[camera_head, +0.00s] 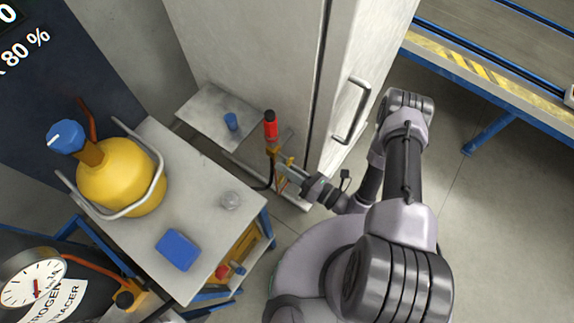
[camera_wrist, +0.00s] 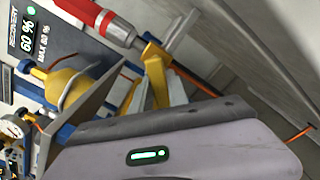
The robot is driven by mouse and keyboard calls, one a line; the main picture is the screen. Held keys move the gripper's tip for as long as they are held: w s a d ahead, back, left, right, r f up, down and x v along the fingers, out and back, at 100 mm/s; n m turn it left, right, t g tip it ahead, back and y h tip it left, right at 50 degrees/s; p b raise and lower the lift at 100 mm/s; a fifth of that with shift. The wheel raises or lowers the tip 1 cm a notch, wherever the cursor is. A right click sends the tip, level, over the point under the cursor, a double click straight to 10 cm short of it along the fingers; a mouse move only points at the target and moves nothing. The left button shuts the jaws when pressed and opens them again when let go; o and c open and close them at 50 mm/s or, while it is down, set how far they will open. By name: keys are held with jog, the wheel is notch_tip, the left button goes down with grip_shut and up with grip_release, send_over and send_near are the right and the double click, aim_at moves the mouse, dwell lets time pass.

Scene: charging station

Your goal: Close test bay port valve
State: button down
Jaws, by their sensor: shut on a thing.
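The red body (camera_wrist: 108,22) also shows at the top of the wrist view, with a silver end. A yellow lever-like part (camera_wrist: 155,72) adjoins it. My gripper (camera_head: 284,164) is at the fitting, just below the red part. In the wrist view my gripper (camera_wrist: 158,88) is shut on the yellow part, its pale fingers on either side. How far the valve is turned cannot be told.
A grey cart top (camera_head: 210,170) at left carries a yellow cylinder (camera_head: 120,185) with a blue cap and a blue box (camera_head: 178,250). The cabinet handle (camera_head: 353,112) stands out near my arm.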

jog(key=m, duration=0.4)
jog(key=shift+s+a+r+m, duration=0.25)
jog(key=shift+s+r+m, duration=0.05)
jog(key=shift+r, duration=0.1)
jog(key=shift+r+m, duration=0.3)
jog(key=shift+m, duration=0.9)
jog(key=shift+r+m, duration=0.25)
jog(key=shift+m, duration=0.95)
jog(key=c, duration=1.3)
grip_release()
jog(key=shift+s, duration=0.1)
